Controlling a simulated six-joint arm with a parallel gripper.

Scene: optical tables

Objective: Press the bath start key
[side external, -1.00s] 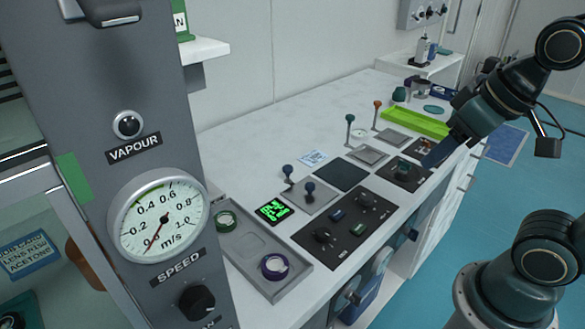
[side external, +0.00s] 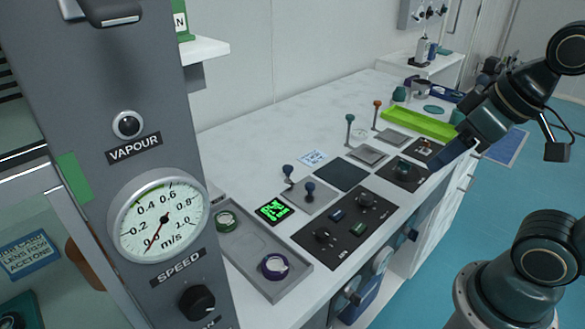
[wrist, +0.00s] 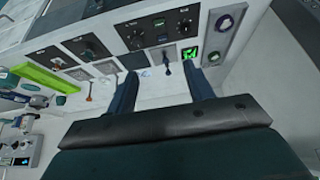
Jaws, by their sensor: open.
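A black panel (side external: 345,245) on the bench carries two black knobs, a blue key (side external: 337,215) and a dark green key (side external: 358,229). It also shows at the top of the wrist view (wrist: 150,28). A smaller black panel with a teal key (side external: 403,167) lies farther along. Lettering is too small to read, so I cannot tell which key is the bath start key. My gripper (side external: 437,165) is in the air near the bench's front edge, by the smaller panel. In the wrist view its two dark blue fingers (wrist: 163,77) are apart with nothing between them.
Two blue-knobbed levers (side external: 309,190), a green-lit display (side external: 273,210) and a grey tray with two rolls (side external: 245,255) lie around the black panel. Green and orange levers (side external: 377,108) stand farther back. A grey gauge column (side external: 185,120) stands at left. The bench's rear is clear.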

